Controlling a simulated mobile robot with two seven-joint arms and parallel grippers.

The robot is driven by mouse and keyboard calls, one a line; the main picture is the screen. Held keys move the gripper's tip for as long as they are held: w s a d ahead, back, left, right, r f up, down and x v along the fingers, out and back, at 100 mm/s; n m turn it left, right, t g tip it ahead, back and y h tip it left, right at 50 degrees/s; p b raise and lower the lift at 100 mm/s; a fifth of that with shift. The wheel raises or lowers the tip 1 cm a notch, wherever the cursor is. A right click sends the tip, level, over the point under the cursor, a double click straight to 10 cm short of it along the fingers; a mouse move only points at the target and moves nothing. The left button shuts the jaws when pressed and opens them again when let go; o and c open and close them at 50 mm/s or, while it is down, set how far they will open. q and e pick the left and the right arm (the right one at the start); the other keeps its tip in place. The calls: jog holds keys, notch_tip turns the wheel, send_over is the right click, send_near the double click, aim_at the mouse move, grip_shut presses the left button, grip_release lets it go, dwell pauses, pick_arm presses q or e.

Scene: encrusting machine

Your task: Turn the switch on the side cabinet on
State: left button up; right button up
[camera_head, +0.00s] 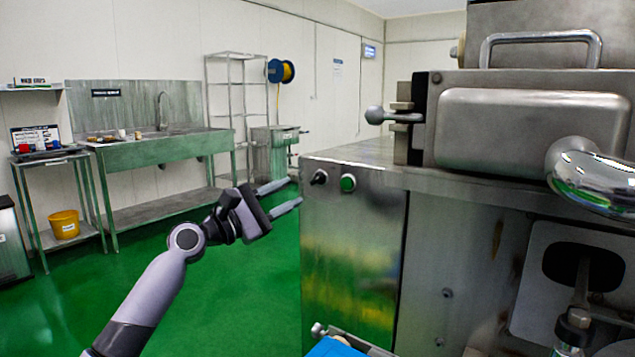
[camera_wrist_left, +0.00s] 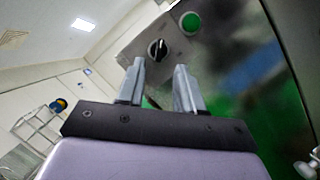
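The side cabinet (camera_head: 350,245) is a shiny steel box at the middle of the head view. Near its top left corner sits a black rotary switch (camera_head: 319,178), with a green round button (camera_head: 348,183) to its right. My left gripper (camera_head: 287,196) is just left of the switch, open, with nothing between its fingers. In the left wrist view the switch (camera_wrist_left: 157,49) shows just beyond the two fingertips (camera_wrist_left: 160,68), apart from them as far as I can tell, its pale mark tilted. The green button (camera_wrist_left: 191,22) is up and right of it. My right gripper is not in view.
A large steel machine (camera_head: 530,125) with handles and a shiny round knob (camera_head: 590,175) fills the right. A sink bench (camera_head: 165,145), a wire shelf and a yellow bucket (camera_head: 65,225) stand far left. Green floor left of the cabinet is clear.

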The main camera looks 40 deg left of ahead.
aim_at(315, 181)
pick_arm(q)
jog(key=shift+p+x, duration=0.35)
jog(key=shift+x, duration=2.7)
grip_shut()
